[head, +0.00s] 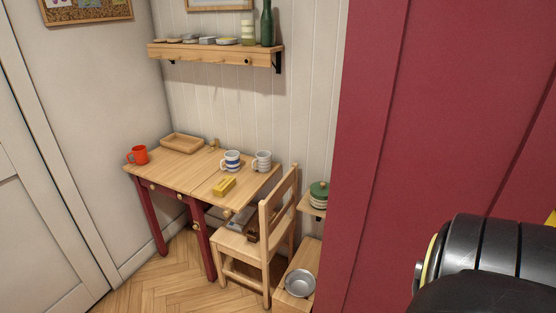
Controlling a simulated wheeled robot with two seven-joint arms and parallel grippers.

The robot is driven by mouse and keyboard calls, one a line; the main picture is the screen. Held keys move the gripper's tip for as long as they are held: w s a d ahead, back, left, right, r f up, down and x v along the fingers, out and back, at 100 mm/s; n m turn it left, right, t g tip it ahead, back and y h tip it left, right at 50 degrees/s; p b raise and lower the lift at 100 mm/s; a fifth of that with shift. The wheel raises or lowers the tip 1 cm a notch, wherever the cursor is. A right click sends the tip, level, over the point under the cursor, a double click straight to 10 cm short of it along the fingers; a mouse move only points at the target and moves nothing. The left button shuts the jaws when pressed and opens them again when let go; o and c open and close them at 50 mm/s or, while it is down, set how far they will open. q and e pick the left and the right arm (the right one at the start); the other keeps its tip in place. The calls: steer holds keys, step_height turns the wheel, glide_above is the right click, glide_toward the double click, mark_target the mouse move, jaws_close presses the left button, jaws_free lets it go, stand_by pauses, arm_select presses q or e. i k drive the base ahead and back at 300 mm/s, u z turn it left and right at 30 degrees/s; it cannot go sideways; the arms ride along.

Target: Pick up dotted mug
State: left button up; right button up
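Three mugs stand upright on the wooden table (176,177) in the head view. A plain-looking orange-red mug (139,155) is at the left end. A white mug with blue bands (231,161) is at the back right. A pale mug with grey markings (262,161) stands just right of it, near the table's right edge. The markings are too small to tell for sure which mug is dotted. Neither of my grippers is in view. A black part of my own body fills the lower right corner.
A wooden chair (264,238) stands at the table's front right. A wooden tray (182,143) and a yellow block-like item (223,186) are on the table. A red cabinet side (410,120) blocks the right. A metal bowl (300,283) sits low beside the chair.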

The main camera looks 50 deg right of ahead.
mark_target(263, 159)
steer(key=z, duration=1.55)
